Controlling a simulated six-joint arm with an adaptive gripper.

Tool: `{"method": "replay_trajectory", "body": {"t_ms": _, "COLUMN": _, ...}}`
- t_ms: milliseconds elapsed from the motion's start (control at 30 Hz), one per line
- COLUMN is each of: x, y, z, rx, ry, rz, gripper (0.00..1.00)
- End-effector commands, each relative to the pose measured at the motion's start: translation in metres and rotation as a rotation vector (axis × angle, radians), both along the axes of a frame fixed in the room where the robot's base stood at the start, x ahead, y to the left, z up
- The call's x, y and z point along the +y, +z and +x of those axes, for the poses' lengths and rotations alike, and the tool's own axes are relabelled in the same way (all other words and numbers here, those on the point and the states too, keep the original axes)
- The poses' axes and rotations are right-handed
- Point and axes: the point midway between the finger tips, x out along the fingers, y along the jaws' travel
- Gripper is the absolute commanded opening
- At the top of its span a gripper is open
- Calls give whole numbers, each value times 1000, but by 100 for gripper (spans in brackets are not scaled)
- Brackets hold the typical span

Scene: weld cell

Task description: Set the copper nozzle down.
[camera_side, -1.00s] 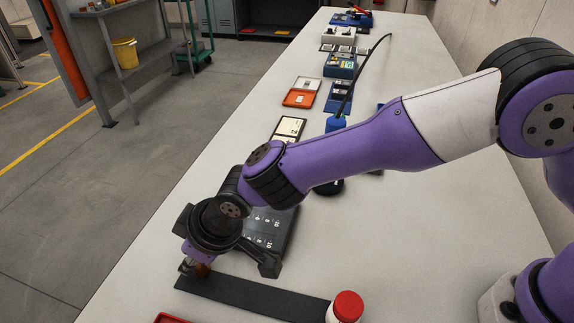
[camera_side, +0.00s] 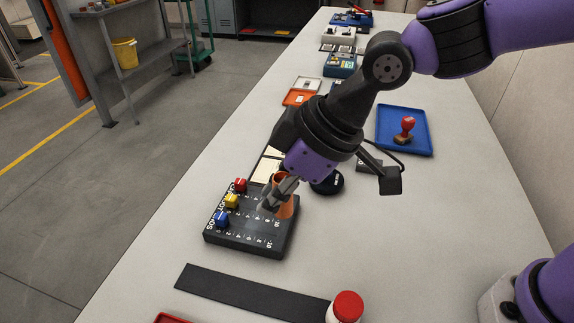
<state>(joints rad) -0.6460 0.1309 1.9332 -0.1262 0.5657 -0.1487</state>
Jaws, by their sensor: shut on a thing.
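The copper nozzle (camera_side: 286,209) is an orange-brown piece between the fingers of my gripper (camera_side: 275,198). My gripper is shut on it. The nozzle shows over the right back part of a black board (camera_side: 248,241) with white numbers. I cannot tell whether the nozzle touches the board or hangs above it. The gripper's fingers hide part of the nozzle.
Red (camera_side: 240,185), yellow (camera_side: 231,201) and blue (camera_side: 221,219) sliders stand on the board's left side. A black strip (camera_side: 250,294) and a red-capped jar (camera_side: 346,307) are in front. A blue tray (camera_side: 405,148) holds a red-handled stamp (camera_side: 405,130).

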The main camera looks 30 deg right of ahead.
Motion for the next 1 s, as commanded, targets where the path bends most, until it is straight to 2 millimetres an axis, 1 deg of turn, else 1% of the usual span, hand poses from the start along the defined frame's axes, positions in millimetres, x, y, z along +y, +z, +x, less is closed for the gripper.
{"method": "replay_trajectory", "body": {"t_ms": 33, "x": -17, "y": 1, "z": -12, "rx": -4, "ry": 7, "rz": 4, "gripper": 0}}
{"method": "replay_trajectory", "body": {"t_ms": 100, "x": -35, "y": -1, "z": -29, "rx": -4, "ry": 23, "rz": 8, "gripper": 0}}
{"method": "replay_trajectory", "body": {"t_ms": 200, "x": -54, "y": -7, "z": -51, "rx": -4, "ry": 43, "rz": 12, "gripper": 0}}
{"method": "replay_trajectory", "body": {"t_ms": 300, "x": -67, "y": -13, "z": -67, "rx": -5, "ry": 56, "rz": 17, "gripper": 0}}
{"method": "replay_trajectory", "body": {"t_ms": 433, "x": -75, "y": -19, "z": -77, "rx": -2, "ry": 63, "rz": 20, "gripper": 0}}
{"method": "replay_trajectory", "body": {"t_ms": 567, "x": -88, "y": -30, "z": -67, "rx": 3, "ry": 58, "rz": 19, "gripper": 0}}
{"method": "replay_trajectory", "body": {"t_ms": 800, "x": -127, "y": -67, "z": -23, "rx": 8, "ry": 56, "rz": 22, "gripper": 0}}
{"method": "replay_trajectory", "body": {"t_ms": 900, "x": -139, "y": -78, "z": -7, "rx": 5, "ry": 58, "rz": 22, "gripper": 0}}
{"method": "replay_trajectory", "body": {"t_ms": 1000, "x": -147, "y": -85, "z": 3, "rx": 1, "ry": 64, "rz": 22, "gripper": 0}}
